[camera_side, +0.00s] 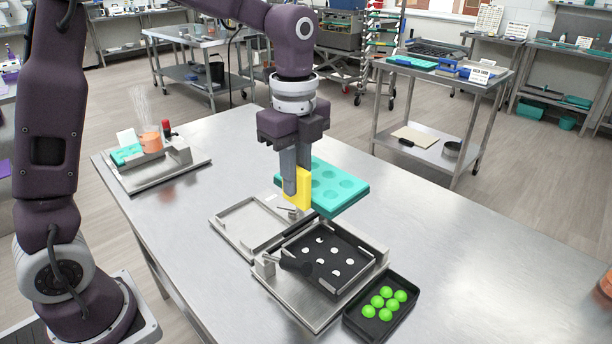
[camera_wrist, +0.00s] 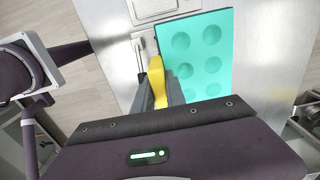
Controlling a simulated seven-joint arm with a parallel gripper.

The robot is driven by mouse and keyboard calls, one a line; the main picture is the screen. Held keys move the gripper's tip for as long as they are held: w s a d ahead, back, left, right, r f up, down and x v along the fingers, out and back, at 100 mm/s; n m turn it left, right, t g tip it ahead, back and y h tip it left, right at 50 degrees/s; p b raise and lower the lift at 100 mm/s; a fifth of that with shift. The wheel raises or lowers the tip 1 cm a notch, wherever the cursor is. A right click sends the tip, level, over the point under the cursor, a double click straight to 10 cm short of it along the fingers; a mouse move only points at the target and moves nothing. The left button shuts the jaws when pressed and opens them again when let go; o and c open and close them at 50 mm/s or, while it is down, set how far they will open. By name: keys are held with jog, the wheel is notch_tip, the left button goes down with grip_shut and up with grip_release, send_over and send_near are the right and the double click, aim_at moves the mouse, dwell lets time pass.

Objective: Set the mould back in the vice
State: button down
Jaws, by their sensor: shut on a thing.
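The mould (camera_side: 335,190) is a teal slab with round cavities and a yellow grip tab (camera_side: 303,188) on its near left edge. My gripper (camera_side: 296,185) points down and is shut on the yellow tab, with the mould out to its right. The wrist view shows the mould (camera_wrist: 205,58) beside the yellow tab (camera_wrist: 156,80). The mould looks raised over the table; its exact height is hard to tell. A metal fixture with an empty shallow recess (camera_side: 237,222) and a small lever (camera_side: 287,209), likely the vice, lies below and left of the mould.
A black plate with white-looking spots (camera_side: 325,257) sits on a metal base in front. A black tray (camera_side: 399,315) with several green gummies stands at its right. A metal tray (camera_side: 189,173) with an orange-filled beaker (camera_side: 151,140) is far left.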

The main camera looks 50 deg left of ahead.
jog(key=s+a+f, duration=0.2)
jog(key=a+f, duration=0.3)
jog(key=a, duration=0.4)
jog(key=s+a+f, duration=0.2)
jog(key=a+f, duration=0.2)
jog(key=a, duration=0.5)
jog(key=shift+s+a+f, duration=0.15)
jog(key=shift+s+f, duration=0.15)
jog(key=shift+f, duration=0.1)
jog(key=shift+f, duration=0.1)
jog(key=shift+f, duration=3)
jog(key=shift+f, duration=0.15)
jog(key=shift+f, duration=0.65)
